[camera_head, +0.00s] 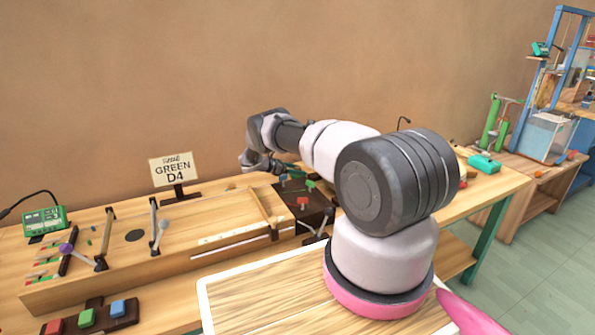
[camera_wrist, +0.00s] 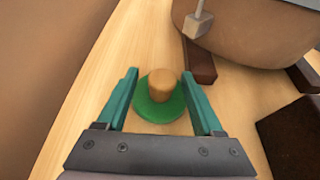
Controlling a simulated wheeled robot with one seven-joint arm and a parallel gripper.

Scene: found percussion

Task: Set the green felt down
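In the wrist view, the green felt (camera_wrist: 153,113) is a round green disc with a wooden knob (camera_wrist: 163,82) standing up from its middle. It appears to rest on a pale wooden surface. My gripper (camera_wrist: 160,73) has its two teal fingers apart, one on each side of the disc and knob. Gaps show between the fingers and the knob, so nothing looks clamped. In the head view, my arm reaches over the bench to the back, and I cannot make out the felt there. A sign (camera_head: 172,168) reading "NEED GREEN D4" stands on the bench.
A dark board (camera_head: 304,216) with red, green and blue pieces lies near my gripper. A large brown rounded object (camera_wrist: 250,35) and dark blocks lie to the right in the wrist view. A green meter (camera_head: 43,221) is at the far left. A brown wall stands behind the bench.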

